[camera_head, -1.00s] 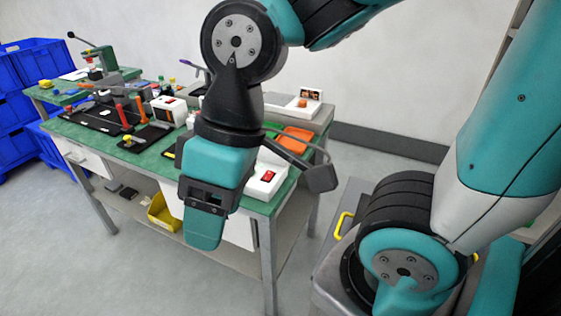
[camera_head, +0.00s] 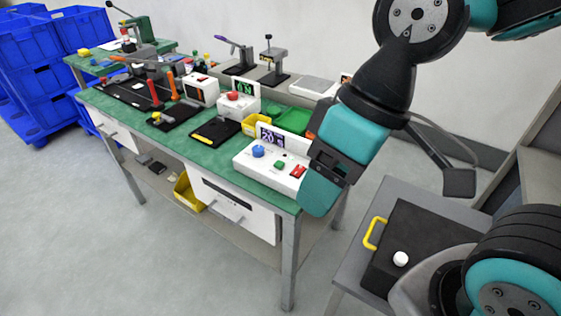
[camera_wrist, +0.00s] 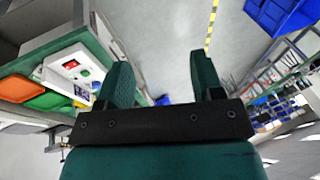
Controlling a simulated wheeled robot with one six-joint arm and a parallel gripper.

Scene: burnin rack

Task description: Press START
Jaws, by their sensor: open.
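A white control box (camera_head: 262,178) sits at the right front corner of the green-topped bench. It carries a blue knob (camera_head: 258,151), a small green button (camera_head: 279,165), a red switch (camera_head: 297,171) and an upright display (camera_head: 268,138). I cannot read a START label. My gripper (camera_head: 318,197) points down at the right end of the box and hides part of it; I cannot tell whether they touch. In the wrist view, my gripper (camera_wrist: 163,72) has its two fingers wide apart with nothing between them, and the box (camera_wrist: 61,75) lies left of them.
Another white box with a red button (camera_head: 233,96) stands farther back. Yellow (camera_head: 253,126) and green (camera_head: 289,121) bins and a black tray (camera_head: 215,132) are near the control box. A grey cabinet with a yellow handle (camera_head: 375,232) stands right. Floor before the bench is clear.

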